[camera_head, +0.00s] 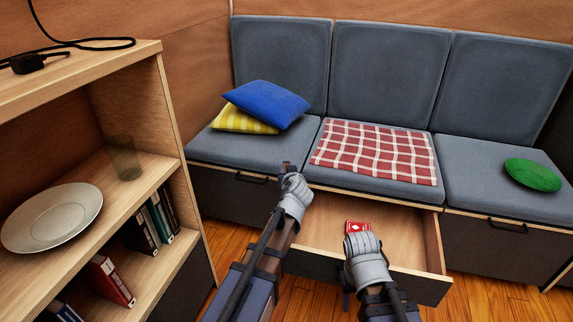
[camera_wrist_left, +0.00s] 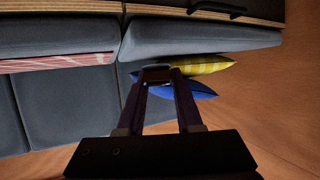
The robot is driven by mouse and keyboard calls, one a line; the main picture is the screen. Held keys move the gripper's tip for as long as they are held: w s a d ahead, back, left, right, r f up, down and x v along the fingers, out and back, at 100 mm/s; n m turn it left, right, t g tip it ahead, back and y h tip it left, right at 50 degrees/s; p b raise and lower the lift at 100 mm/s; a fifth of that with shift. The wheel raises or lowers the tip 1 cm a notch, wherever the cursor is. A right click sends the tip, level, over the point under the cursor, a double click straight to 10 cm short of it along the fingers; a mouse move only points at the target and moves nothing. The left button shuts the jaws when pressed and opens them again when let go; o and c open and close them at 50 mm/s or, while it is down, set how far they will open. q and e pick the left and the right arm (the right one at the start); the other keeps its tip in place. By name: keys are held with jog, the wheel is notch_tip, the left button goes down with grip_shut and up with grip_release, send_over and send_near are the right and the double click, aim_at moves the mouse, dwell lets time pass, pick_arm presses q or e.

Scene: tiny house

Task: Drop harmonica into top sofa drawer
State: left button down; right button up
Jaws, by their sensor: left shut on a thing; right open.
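The open sofa drawer (camera_head: 412,232) sticks out below the middle seat. It is wooden inside with a dark front. My left gripper (camera_head: 288,168) is over the sofa's front edge, just left of and above the drawer. It is shut on a small dark thing, taken to be the harmonica (camera_wrist_left: 157,72), which shows between the fingertips in the left wrist view. Its details are too small to make out.
A red box (camera_head: 357,227) lies in the drawer. The grey sofa (camera_head: 262,152) bears blue (camera_head: 267,103) and yellow (camera_head: 238,121) pillows, a checked cloth (camera_head: 376,152) and a green cushion (camera_head: 533,175). A wooden shelf (camera_head: 168,166) with a plate (camera_head: 52,217), glass (camera_head: 124,160) and books stands left.

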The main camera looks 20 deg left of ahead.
pick_arm(q)
jog(key=shift+s+d, duration=0.2)
jog(key=shift+s, duration=0.2)
